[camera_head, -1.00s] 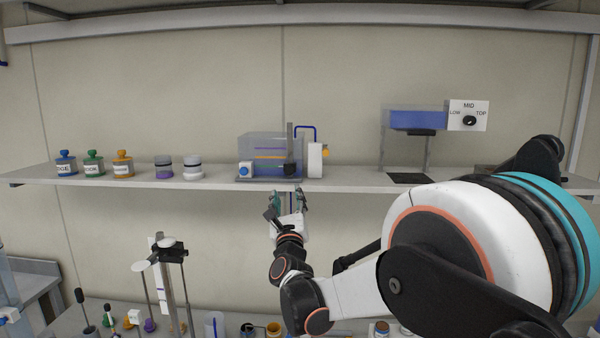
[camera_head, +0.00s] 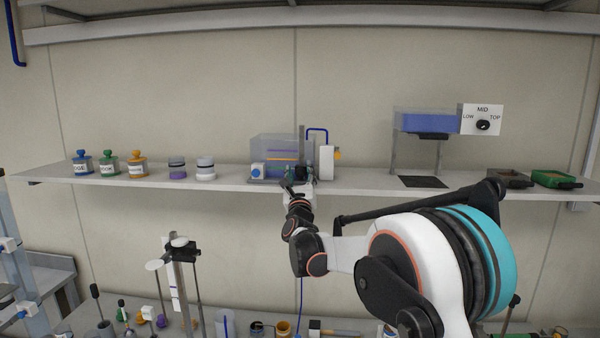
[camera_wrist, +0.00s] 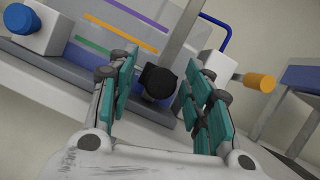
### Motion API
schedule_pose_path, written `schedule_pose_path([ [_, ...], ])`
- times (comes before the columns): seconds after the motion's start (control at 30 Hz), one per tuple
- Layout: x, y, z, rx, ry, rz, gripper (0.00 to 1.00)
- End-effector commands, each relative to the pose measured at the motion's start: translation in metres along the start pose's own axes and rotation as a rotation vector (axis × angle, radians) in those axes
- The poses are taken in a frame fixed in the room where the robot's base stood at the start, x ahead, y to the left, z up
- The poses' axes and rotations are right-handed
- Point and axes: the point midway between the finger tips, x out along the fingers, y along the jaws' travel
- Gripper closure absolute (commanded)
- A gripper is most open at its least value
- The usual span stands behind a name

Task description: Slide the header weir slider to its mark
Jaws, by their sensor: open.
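The header tank (camera_head: 272,145) stands on the shelf; it is clear-walled with bluish contents. Purple (camera_wrist: 132,14), orange (camera_wrist: 120,33) and green (camera_wrist: 91,44) lines cross its front in the wrist view. The weir slider's black knob (camera_wrist: 158,82) sits at the foot of a grey upright bar (camera_wrist: 181,37) at the tank's right part. My gripper (camera_head: 297,184) is at the shelf's front edge, just before the tank. In the wrist view my gripper (camera_wrist: 165,80) is open, with the knob showing between its teal-padded fingers. Contact with the knob cannot be told.
A blue knob on a white block (camera_wrist: 35,25) is left of the slider. A white block with an orange knob (camera_wrist: 252,81) and a blue pipe (camera_wrist: 222,30) are right. Several jars (camera_head: 137,165) stand left on the shelf (camera_head: 230,183); a blue tray with a MID dial (camera_head: 482,120) is right.

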Motion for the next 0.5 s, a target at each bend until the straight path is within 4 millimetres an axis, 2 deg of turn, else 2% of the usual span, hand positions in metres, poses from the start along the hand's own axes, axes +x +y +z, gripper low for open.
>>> schedule_pose_path([
  [0.37, 0.0053, -0.0002, -0.0004, -0.001, 0.000, 0.000, 0.54],
  [0.5, 0.0052, -0.0002, -0.0003, -0.001, 0.000, 0.000, 0.86],
])
